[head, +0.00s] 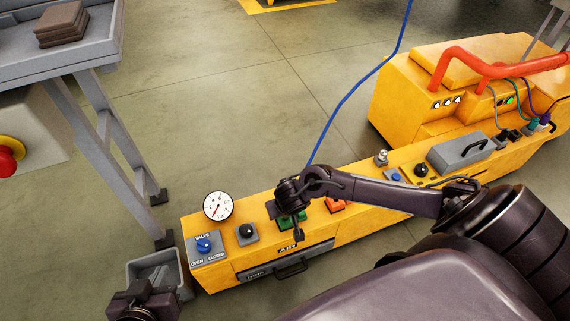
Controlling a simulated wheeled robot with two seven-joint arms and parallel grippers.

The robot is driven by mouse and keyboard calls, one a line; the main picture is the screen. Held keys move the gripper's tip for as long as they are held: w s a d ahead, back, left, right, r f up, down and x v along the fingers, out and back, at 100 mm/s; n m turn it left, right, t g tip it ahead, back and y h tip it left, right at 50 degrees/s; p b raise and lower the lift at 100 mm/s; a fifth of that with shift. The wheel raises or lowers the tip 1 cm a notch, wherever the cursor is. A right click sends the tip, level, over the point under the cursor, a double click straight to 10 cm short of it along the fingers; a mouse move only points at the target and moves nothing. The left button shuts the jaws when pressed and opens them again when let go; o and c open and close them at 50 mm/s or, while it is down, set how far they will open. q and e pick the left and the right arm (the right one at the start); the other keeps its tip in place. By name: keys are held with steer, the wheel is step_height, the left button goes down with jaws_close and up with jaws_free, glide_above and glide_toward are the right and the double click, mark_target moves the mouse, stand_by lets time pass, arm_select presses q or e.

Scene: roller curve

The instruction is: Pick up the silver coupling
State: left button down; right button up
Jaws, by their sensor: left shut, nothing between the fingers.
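A small silver fitting (382,157) stands on top of the yellow console (352,228); I cannot tell for sure that it is the silver coupling.
The console carries a gauge (218,206), a blue valve knob (204,245), a black knob (248,232), an orange-red button (335,205) and a grey handled box (461,150). A yellow machine with a red pipe (450,58) stands behind right. A grey bin (176,264) stands lower left.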

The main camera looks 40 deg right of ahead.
steer(key=shift+b+x, duration=0.7)
steer(key=shift+x, duration=0.35)
steer(key=shift+b+x, duration=0.55)
steer(key=shift+x, duration=0.4)
arm_select(q)
steer(key=w+r+t+h, duration=0.2)
steer(key=r+t, duration=0.3)
steer(key=r, duration=0.5)
steer(key=w+r+t+h, duration=0.1)
steer(key=w+r+t, duration=0.2)
steer(key=r, duration=0.7)
steer(key=shift+t+h, duration=0.4)
steer(key=shift+t, duration=0.7)
arm_select(e)
steer(key=shift+d, duration=0.1)
steer(key=shift+c, duration=0.2)
jaws_close()
arm_select(q)
steer(key=shift+f, duration=0.1)
